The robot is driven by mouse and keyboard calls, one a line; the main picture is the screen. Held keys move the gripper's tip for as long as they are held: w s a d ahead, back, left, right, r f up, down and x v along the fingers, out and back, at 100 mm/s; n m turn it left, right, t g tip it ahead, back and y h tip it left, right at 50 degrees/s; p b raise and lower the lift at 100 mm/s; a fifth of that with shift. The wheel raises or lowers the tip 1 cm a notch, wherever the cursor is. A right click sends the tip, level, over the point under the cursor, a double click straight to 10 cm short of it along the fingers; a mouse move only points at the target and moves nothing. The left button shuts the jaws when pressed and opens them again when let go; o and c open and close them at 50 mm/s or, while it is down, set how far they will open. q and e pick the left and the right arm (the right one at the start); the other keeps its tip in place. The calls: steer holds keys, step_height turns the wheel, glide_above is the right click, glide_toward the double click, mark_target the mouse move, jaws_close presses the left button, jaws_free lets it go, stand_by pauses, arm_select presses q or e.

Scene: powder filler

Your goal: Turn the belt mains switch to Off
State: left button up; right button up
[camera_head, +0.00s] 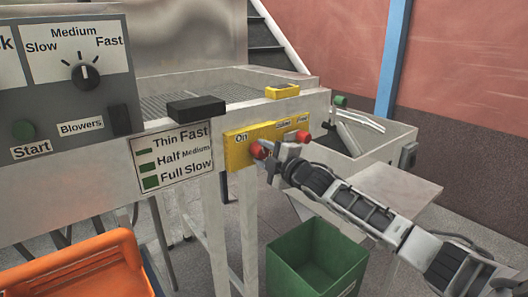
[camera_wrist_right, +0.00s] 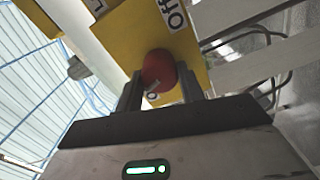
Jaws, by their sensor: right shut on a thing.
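A yellow switch panel (camera_head: 238,155) is fixed to the front of the metal machine, with an "On" label at its left. A red knob (camera_head: 257,149) sticks out of this panel. My right gripper (camera_head: 266,151) comes in from the right and is at this red knob. In the right wrist view the red knob (camera_wrist_right: 158,71) sits between the two fingers of my right gripper (camera_wrist_right: 158,92), which is shut on it. My left gripper is not in view.
Another red knob (camera_head: 302,136) is on the panel's right part. A control box (camera_head: 75,85) with a dial hangs at the left. A green bin (camera_head: 318,258) stands below my right arm, and an orange crate (camera_head: 85,270) is at the lower left.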

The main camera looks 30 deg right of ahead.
steer(key=n, duration=0.5)
steer(key=shift+f+p, duration=0.15)
steer(key=shift+p, duration=0.2)
stand_by(0.4)
steer(key=o, duration=1)
steer(key=s, duration=0.5)
steer(key=s+d+b, duration=0.1)
steer(key=s, duration=1)
steer(key=shift+d, duration=0.15)
